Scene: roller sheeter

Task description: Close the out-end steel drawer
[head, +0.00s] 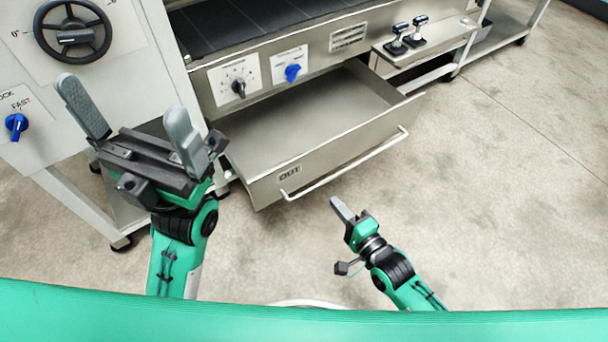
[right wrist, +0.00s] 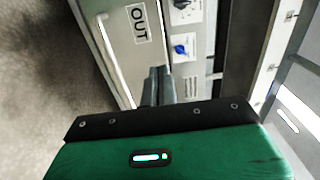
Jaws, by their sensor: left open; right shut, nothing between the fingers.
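The steel drawer (head: 335,152) labelled OUT is pulled open below the machine's control panel in the head view. It looks empty, and a long bar handle (head: 345,165) runs along its front. In the right wrist view the drawer front (right wrist: 138,60) with its OUT label and handle (right wrist: 115,60) shows beyond the fingers. My left gripper (head: 135,115) is open and empty, left of the drawer in the picture. My right gripper (head: 342,210) is shut and empty, in front of the drawer and below its handle in the head view. I cannot tell whether its fingertips (right wrist: 159,80) touch the drawer.
Above the drawer are a black knob (head: 238,88) and a blue knob (head: 292,72). A side shelf (head: 430,45) with two small levers stands to the right. A cabinet with a handwheel (head: 72,28) stands at left. The floor (head: 500,200) at right is clear.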

